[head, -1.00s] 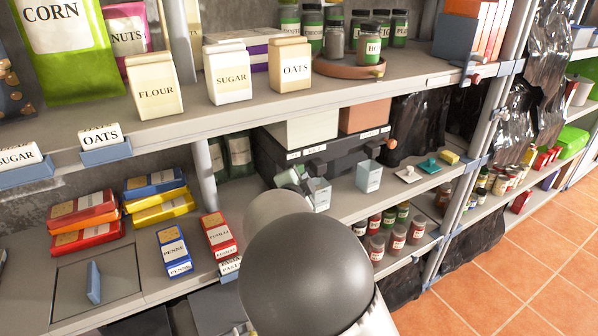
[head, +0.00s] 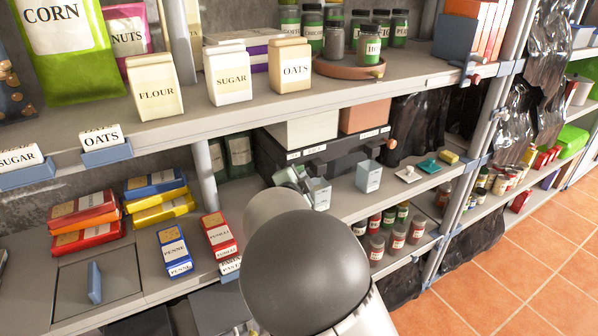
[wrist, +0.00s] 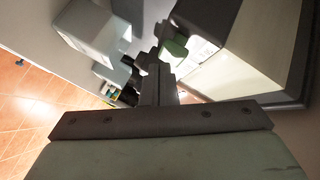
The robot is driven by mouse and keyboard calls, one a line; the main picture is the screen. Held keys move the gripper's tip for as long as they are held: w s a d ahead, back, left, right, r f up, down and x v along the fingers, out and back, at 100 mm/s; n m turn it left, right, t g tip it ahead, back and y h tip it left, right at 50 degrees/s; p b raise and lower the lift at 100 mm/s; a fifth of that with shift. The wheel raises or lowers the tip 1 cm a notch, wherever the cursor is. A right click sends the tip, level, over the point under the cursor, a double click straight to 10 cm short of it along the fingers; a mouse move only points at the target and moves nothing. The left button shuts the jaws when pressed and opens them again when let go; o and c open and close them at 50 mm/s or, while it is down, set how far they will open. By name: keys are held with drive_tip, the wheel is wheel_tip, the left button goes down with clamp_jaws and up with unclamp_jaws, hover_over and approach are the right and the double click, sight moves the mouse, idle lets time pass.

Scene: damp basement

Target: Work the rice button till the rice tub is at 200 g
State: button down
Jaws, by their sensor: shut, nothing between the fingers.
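A black dispenser (head: 275,160) stands on the middle shelf with a cream bin (head: 312,128) and a terracotta bin (head: 365,116) on top. Its small labels are unreadable, so I cannot tell which side is rice. A pale blue-grey tub (head: 320,194) stands before its left part and a second tub (head: 368,177) before its right part. My gripper (head: 299,177) is at the left front of the dispenser, close to the left tub and partly hidden by my arm. In the wrist view my gripper (wrist: 151,62) is shut and empty. Contact with a button cannot be made out, nor any weight reading.
Spice jars (head: 396,238) stand on the shelf below. A teal-handled item (head: 429,165) and a yellow block (head: 448,157) lie right of the tubs. The upper shelf edge (head: 200,117) runs above my gripper. Pasta boxes (head: 175,251) sit at the left.

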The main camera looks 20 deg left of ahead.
drive_tip(key=shift+w+a+p, duration=0.35)
drive_tip(key=shift+w+a, duration=0.05)
drive_tip(key=shift+a, duration=0.1)
idle(0.6)
idle(0.3)
drive_tip(key=shift+s+d+b, duration=0.7)
drive_tip(key=shift+d, duration=0.1)
drive_tip(key=shift+d, duration=0.1)
drive_tip(key=shift+s+d+b, duration=1.15)
drive_tip(key=shift+s+d, duration=0.45)
drive_tip(key=shift+d, duration=0.25)
